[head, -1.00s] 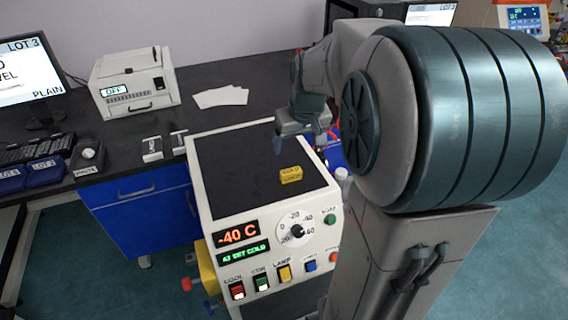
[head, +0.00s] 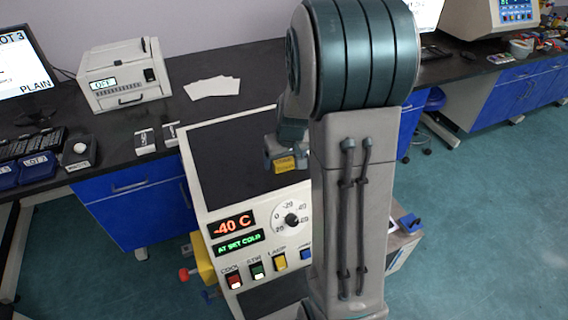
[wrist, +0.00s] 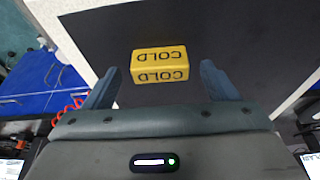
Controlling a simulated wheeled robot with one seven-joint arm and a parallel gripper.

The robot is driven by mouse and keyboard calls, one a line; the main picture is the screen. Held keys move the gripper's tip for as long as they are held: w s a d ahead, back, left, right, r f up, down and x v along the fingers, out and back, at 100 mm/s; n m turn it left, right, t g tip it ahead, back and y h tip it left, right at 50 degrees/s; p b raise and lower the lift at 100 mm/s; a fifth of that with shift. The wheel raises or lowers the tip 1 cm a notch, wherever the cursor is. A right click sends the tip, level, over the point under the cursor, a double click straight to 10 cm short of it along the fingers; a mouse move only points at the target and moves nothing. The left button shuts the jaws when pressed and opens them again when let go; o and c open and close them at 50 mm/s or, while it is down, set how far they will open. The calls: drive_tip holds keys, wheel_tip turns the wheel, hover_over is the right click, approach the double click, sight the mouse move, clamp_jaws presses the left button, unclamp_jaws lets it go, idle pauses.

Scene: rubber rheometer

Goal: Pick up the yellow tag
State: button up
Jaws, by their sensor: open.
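The yellow tag (head: 284,164) is a small block lettered COLD on the black top of the white cabinet (head: 196,170). In the wrist view the yellow tag (wrist: 160,66) shows whole, its lettering upside down. My gripper (wrist: 156,84) is open, one finger to each side of the tag, and the tag lies just beyond and between the fingertips. The fingers do not appear to touch it. In the head view my arm hides most of the gripper, and the wrist is right at the tag.
The cabinet front carries a -40 C display (head: 233,225), a dial (head: 291,219) and several coloured switches. A grey printer-like box (head: 122,78) and white papers (head: 212,87) stand on the black bench behind. The cabinet top around the tag is mostly clear.

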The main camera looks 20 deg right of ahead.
drive_tip(key=c, duration=1.1)
drive_tip(key=shift+o, duration=0.2)
drive_tip(key=shift+r, duration=0.15)
